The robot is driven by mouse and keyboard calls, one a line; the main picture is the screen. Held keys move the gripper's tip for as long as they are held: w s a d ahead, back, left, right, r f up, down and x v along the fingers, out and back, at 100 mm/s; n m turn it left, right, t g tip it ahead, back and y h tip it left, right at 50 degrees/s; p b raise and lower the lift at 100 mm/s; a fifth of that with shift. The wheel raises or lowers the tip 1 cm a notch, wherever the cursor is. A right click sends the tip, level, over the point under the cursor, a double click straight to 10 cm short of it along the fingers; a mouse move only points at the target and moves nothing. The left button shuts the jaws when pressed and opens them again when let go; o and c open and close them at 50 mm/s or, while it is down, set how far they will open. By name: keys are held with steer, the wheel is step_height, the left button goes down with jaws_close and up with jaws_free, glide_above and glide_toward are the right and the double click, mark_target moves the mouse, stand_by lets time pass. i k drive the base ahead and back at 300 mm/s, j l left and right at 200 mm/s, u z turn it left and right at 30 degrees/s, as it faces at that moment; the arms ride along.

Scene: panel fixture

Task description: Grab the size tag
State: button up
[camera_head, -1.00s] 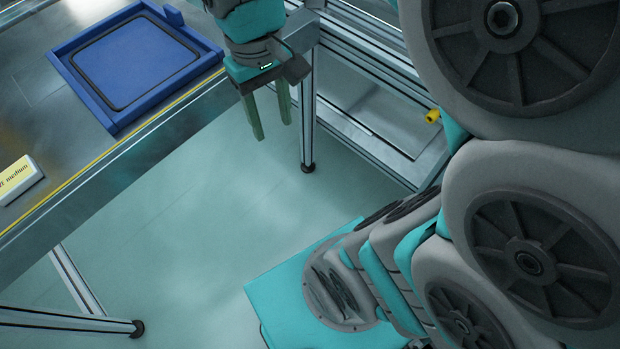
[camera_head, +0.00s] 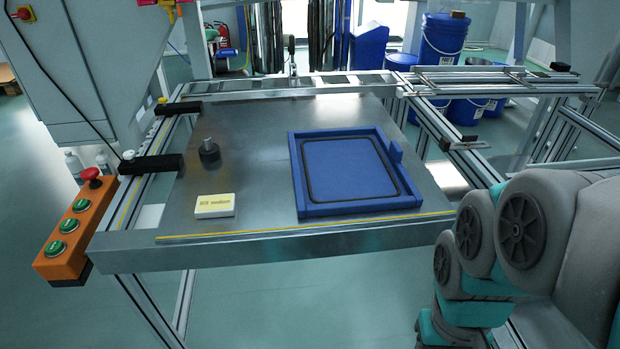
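The size tag (camera_head: 215,206) is a small cream block with a yellow top face and dark lettering that seems to read "medium". It lies flat on the metal table (camera_head: 255,180) near its front edge, left of the blue tray. My arm shows at the lower right, apart from the table. My gripper is outside the current view, so its fingers are hidden. Nothing touches the tag.
A blue tray (camera_head: 299,192) with a dark seal outline sits right of the tag. A dark knob-topped cylinder (camera_head: 209,151) stands behind the tag. Black clamps (camera_head: 152,164) line the left edge. An orange button box (camera_head: 76,231) hangs at the left corner. Table surface around the tag is clear.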

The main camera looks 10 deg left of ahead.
mark_target(220, 204)
steer(key=u, duration=1.35)
steer(key=j+z, duration=0.2)
steer(key=z, duration=0.3)
steer(key=j+z, duration=0.25)
steer(key=z, duration=0.2)
steer(key=j+z, duration=0.2)
steer(key=z, duration=0.3)
steer(key=k+j+z, duration=0.1)
steer(key=j, duration=0.35)
steer(key=k+j+z, duration=0.15)
steer(key=j, duration=0.3)
steer(key=k+j+z, duration=0.1)
steer(key=j, duration=0.3)
steer(key=k+j+z, duration=0.1)
steer(key=k+j, duration=0.2)
steer(key=k+j+z, duration=0.1)
steer(key=j, duration=0.4)
steer(key=k+j+z, duration=0.15)
steer(key=k+j, duration=0.2)
